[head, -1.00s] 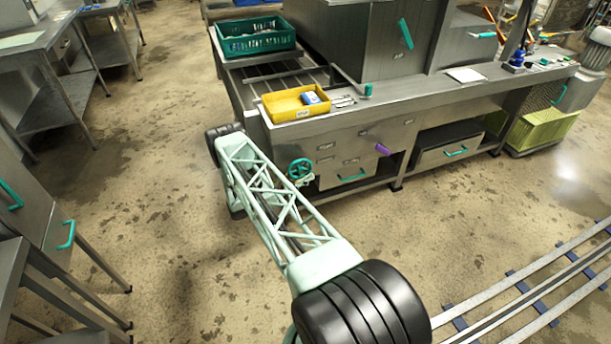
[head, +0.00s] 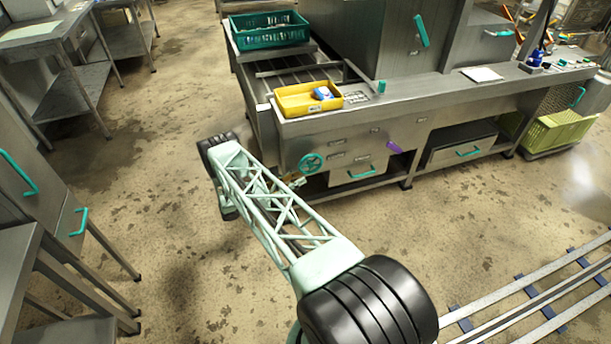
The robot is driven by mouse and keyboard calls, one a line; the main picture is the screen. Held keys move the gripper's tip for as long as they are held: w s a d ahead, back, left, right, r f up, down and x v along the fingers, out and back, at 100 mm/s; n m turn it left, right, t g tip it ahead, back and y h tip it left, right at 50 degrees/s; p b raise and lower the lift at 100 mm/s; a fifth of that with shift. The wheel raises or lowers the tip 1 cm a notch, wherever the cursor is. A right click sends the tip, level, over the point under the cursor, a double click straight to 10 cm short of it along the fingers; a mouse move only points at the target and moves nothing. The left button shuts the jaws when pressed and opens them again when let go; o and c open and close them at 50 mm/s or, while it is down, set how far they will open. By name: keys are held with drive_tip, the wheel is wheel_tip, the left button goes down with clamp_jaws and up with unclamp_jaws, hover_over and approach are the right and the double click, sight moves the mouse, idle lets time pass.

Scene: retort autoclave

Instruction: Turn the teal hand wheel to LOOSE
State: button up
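The teal hand wheel (head: 312,163) is upright on the front panel of the steel machine, left of the drawer with a teal handle. It has a round rim with spokes. Any LOOSE marking is too small to read. My pale green lattice arm reaches from the lower middle toward the machine and ends in a dark joint left of the wheel. A small part of what looks like my gripper (head: 296,181) shows just below and left of the wheel, beside the arm. The rest is hidden behind the arm, so its fingers cannot be made out. I see no clear contact with the wheel.
A purple handle (head: 394,147) sticks out right of the wheel. A yellow tray (head: 293,110) with a blue item stands on the ledge above. A green crate (head: 268,38) is behind it. Floor rails (head: 530,300) run at lower right. Floor to the left is open.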

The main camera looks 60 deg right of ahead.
drive_tip(key=shift+v, duration=1.6)
